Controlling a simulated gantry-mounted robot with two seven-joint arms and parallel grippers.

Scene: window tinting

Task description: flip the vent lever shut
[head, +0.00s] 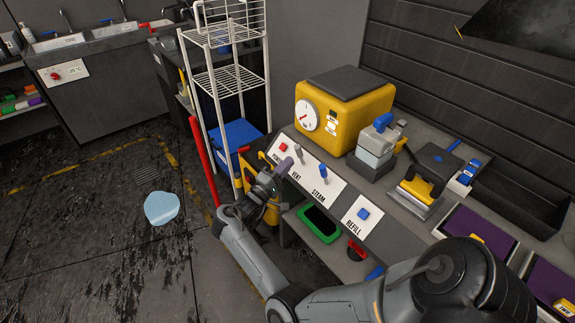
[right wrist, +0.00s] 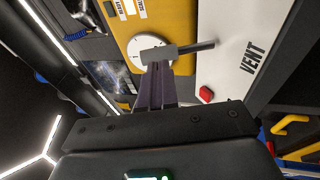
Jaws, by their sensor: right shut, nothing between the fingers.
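The vent lever (head: 299,152) is a small grey lever on the white sloped control panel, by the word VENT. In the right wrist view the lever (right wrist: 190,48) has a grey grip and a dark stem and lies across the fingertips. My right gripper (head: 285,166) has purple fingers, shut with nothing between them. Its tips (right wrist: 158,72) are right at the lever's grip; I cannot tell whether they touch. The lever's base is not clear in the right wrist view. My left gripper is not in view.
The panel also has a red power button (right wrist: 206,94), a blue steam lever (head: 323,172) and a blue refill button (head: 363,213). A yellow machine with a dial (head: 345,110) stands behind. A white wire rack (head: 225,80) is at the left. A green tray (head: 319,224) sits below.

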